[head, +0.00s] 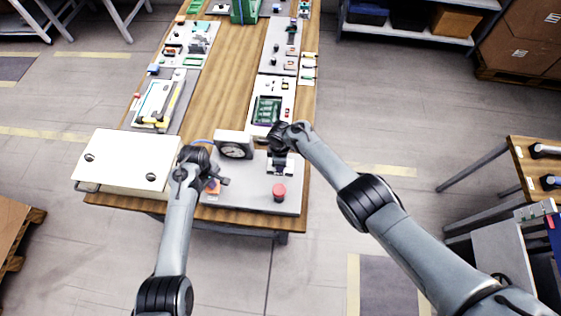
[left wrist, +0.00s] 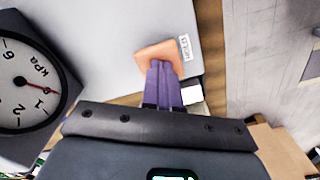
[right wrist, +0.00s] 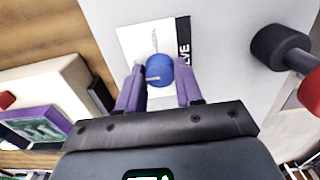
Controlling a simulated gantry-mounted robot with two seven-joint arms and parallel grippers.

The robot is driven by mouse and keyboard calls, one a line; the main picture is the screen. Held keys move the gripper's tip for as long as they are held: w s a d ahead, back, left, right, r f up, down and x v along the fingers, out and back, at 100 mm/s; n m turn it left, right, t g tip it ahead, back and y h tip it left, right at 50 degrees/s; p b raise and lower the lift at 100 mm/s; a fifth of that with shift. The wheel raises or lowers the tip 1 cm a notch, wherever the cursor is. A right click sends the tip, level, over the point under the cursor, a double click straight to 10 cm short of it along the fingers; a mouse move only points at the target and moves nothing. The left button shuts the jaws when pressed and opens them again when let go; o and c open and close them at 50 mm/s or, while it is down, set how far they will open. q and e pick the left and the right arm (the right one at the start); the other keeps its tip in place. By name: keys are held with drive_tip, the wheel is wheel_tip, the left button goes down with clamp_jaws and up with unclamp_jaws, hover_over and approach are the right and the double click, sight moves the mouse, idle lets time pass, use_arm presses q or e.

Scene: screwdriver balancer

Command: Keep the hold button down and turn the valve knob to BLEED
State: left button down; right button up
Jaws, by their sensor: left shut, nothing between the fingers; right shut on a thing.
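The orange hold button (left wrist: 156,54) shows in the left wrist view beside a small white label. My left gripper (left wrist: 160,70) is shut and empty, its purple fingertips over the button's edge and seemingly touching it; how far it is pressed I cannot tell. In the head view, the left gripper (head: 218,181) is over the orange button (head: 212,189). The blue valve knob (right wrist: 158,68) sits on a white plate (right wrist: 130,42) with a black strip ending in "LVE". My right gripper (right wrist: 160,76) is shut on the knob, one finger each side. The position words are not readable.
A dial gauge in kPa (left wrist: 22,88) stands close to the left gripper; its box (head: 234,149) is between the arms. A red mushroom button (head: 279,192) is on the panel's near right. A white box (head: 128,158) lies left. Other boards line the table behind.

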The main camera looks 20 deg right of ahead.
use_arm(q)
drive_tip(key=shift+s+f, duration=0.1)
use_arm(e)
drive_tip(key=o, duration=1)
drive_tip(key=shift+o, duration=0.2)
wheel_tip(320, 180, up, 12)
drive_tip(key=shift+r, duration=0.15)
idle(0.4)
use_arm(q)
wheel_tip(320, 180, up, 7)
drive_tip(key=p, duration=0.8)
use_arm(e)
wheel_tip(320, 180, up, 8)
drive_tip(key=shift+f, duration=0.2)
drive_tip(key=shift+f, duration=0.1)
